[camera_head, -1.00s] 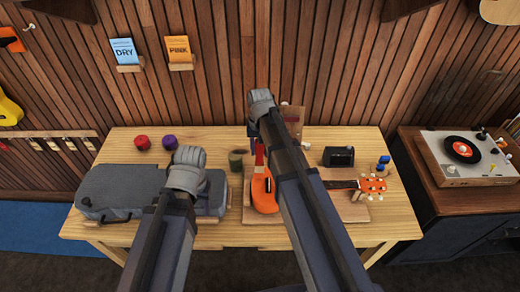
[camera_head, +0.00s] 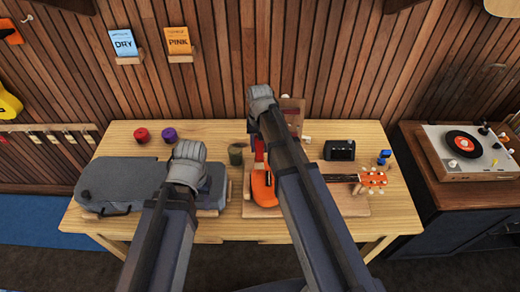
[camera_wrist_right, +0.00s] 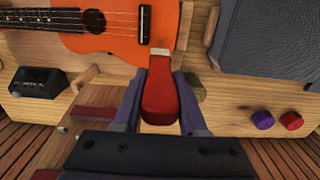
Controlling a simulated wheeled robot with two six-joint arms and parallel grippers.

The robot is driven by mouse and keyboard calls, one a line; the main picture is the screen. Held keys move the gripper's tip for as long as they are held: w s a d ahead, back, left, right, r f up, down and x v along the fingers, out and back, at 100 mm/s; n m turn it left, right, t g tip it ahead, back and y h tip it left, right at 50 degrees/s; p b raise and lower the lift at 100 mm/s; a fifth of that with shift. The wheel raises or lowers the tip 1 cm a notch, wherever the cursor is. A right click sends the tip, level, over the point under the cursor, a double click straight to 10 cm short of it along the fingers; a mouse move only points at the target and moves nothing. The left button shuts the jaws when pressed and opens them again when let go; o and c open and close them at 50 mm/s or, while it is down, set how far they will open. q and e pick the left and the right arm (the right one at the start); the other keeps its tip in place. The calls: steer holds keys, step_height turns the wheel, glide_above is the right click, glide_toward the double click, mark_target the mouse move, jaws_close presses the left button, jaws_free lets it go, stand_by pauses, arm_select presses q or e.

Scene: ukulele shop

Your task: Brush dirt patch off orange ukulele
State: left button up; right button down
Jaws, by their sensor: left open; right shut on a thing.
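The orange ukulele (camera_head: 263,187) lies on a wooden board on the table, its neck pointing right; my right arm hides much of its body. It fills the top left of the right wrist view (camera_wrist_right: 90,42). My right gripper (camera_wrist_right: 160,88) is shut on the red handle of a brush (camera_wrist_right: 160,103). The brush's pale bristle end is at the ukulele body's edge; I cannot tell if it touches. No dirt patch can be made out. My left gripper (camera_head: 188,152) is over the grey case's right side, open and apart from the ukulele; its fingers are hard to see.
A grey case (camera_head: 120,186) lies at the table's left. Red (camera_head: 141,134) and purple (camera_head: 169,134) round items and a dark green cup (camera_head: 236,154) stand near the back. A black box (camera_head: 340,150) sits behind the ukulele's neck. A record player (camera_head: 470,152) stands on the right cabinet.

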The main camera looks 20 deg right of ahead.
steer(key=shift+w+d, duration=0.15)
steer(key=shift+w, duration=0.35)
step_height(320, 180, up, 8)
steer(key=p, duration=0.7)
steer(key=shift+s+f, duration=0.1)
steer(key=shift+f, duration=0.15)
